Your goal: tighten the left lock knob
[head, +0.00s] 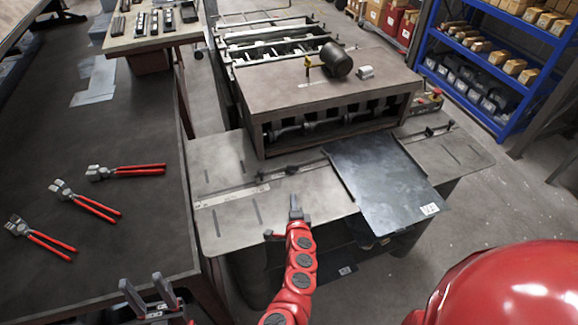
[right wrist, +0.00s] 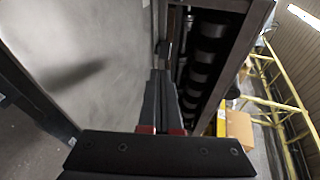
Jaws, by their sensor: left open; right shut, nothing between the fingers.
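The left lock knob (head: 291,170) is a small dark piece on the fence rail of the forming machine's table, below the machine's front opening. My right gripper (head: 295,203) is over the front of the table, on the near side of that knob and apart from it in the head view. Its fingers are shut and empty; they also show in the right wrist view (right wrist: 161,92), pointing along the table towards the roller side. The knob is not clear in that view. My left gripper (head: 148,292) is open and empty at the lower left, by the dark bench.
A similar dark knob (head: 430,131) sits on the rail's right end. A dark metal sheet (head: 380,185) lies on the table. Several red-handled pliers (head: 130,171) lie on the dark bench (head: 110,235).

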